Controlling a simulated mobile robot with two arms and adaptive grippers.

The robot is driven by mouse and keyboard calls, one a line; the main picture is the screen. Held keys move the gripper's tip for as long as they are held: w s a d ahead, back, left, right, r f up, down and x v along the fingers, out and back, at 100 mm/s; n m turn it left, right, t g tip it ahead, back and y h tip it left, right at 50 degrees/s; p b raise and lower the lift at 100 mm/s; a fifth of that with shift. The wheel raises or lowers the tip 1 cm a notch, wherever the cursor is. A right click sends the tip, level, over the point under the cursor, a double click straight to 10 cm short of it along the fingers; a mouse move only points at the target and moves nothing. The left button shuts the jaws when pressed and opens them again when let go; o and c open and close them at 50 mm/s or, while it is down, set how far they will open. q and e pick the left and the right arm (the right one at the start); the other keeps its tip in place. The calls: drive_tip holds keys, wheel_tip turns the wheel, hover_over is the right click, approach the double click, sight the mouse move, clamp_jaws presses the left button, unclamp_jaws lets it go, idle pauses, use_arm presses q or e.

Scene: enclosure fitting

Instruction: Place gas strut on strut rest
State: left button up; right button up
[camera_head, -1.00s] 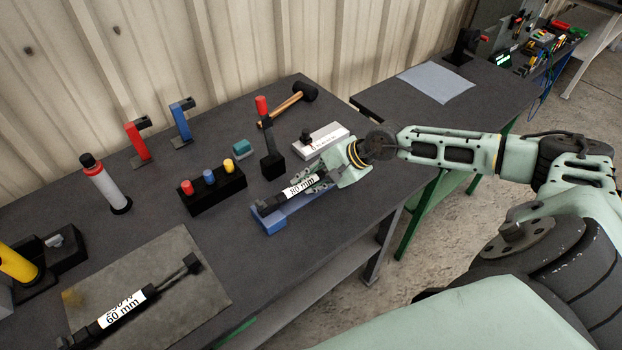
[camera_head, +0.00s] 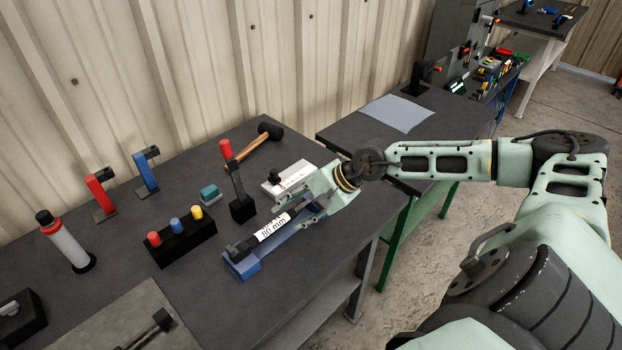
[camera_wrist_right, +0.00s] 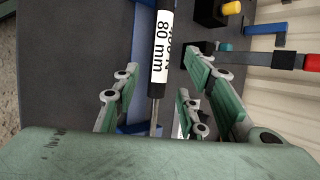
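The gas strut (camera_head: 273,227), black with a white 80 mm label, lies along the blue strut rest (camera_head: 245,268) near the table's front edge. In the right wrist view the strut (camera_wrist_right: 160,50) runs between the fingers, with its thin rod toward my palm. Blue parts of the rest (camera_wrist_right: 138,103) show below it. My right gripper (camera_head: 304,207) is at the strut's right end. Its fingers (camera_wrist_right: 160,82) are spread, with gaps on both sides of the strut. The palm hides the rod's near end. My left gripper is out of view.
A mallet (camera_head: 255,145) lies farther back. A grey mat (camera_head: 130,318) with another strut's end (camera_head: 150,328) is at lower left.

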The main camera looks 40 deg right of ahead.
drive_tip(key=b+v, duration=0.1)
drive_tip(key=v, duration=0.5)
drive_tip(key=shift+s+r, duration=0.2)
drive_tip(key=shift+r, duration=0.1)
